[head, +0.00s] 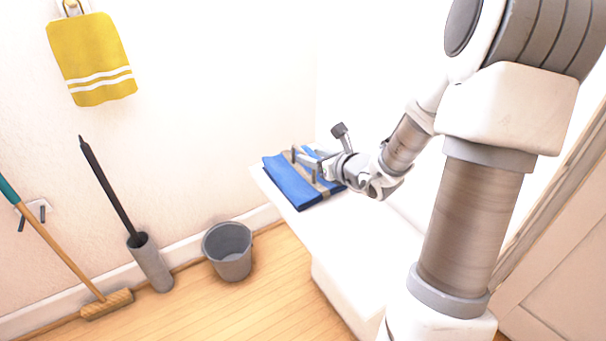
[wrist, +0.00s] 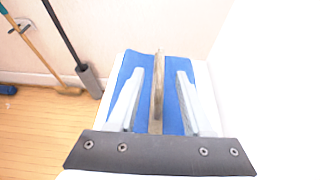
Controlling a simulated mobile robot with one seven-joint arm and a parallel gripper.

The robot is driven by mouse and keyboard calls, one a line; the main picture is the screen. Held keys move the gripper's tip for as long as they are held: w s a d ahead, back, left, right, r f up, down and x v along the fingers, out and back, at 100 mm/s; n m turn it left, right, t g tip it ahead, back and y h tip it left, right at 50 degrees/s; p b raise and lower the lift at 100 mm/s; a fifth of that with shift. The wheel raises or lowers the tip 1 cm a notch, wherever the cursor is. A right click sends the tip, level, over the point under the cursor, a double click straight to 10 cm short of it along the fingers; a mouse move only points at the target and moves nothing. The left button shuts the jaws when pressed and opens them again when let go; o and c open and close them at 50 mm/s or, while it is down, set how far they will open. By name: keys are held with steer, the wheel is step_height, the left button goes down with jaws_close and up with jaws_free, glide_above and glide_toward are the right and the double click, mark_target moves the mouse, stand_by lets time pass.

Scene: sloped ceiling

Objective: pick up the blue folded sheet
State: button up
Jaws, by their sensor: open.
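The blue folded sheet (head: 288,187) lies on the end of a white bench against the wall in the head view. A tan-brown strip runs across it. My gripper (head: 304,165) is over the sheet, coming from the right, with its fingers apart. In the wrist view the sheet (wrist: 171,112) lies beneath and between the fingers, and my gripper (wrist: 160,74) has one finger on each side of the brown strip. I cannot tell whether the fingertips touch the sheet. Part of the sheet is hidden by the gripper.
The white bench (head: 335,262) extends toward my base. On the wooden floor to its left stand a grey bucket (head: 229,252), a grey holder (head: 151,264) with a black-handled tool, and a broom (head: 106,303). A yellow towel (head: 92,62) hangs on the wall.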

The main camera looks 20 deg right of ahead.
mark_target(306, 154)
steer(key=x, duration=0.2)
steer(key=b+x, duration=0.1)
steer(key=x, duration=0.1)
steer(key=shift+w+f, duration=0.2)
steer(key=shift+f, duration=0.1)
steer(key=shift+w, duration=0.35)
steer(key=shift+c, duration=0.2)
jaws_close()
stand_by(0.7)
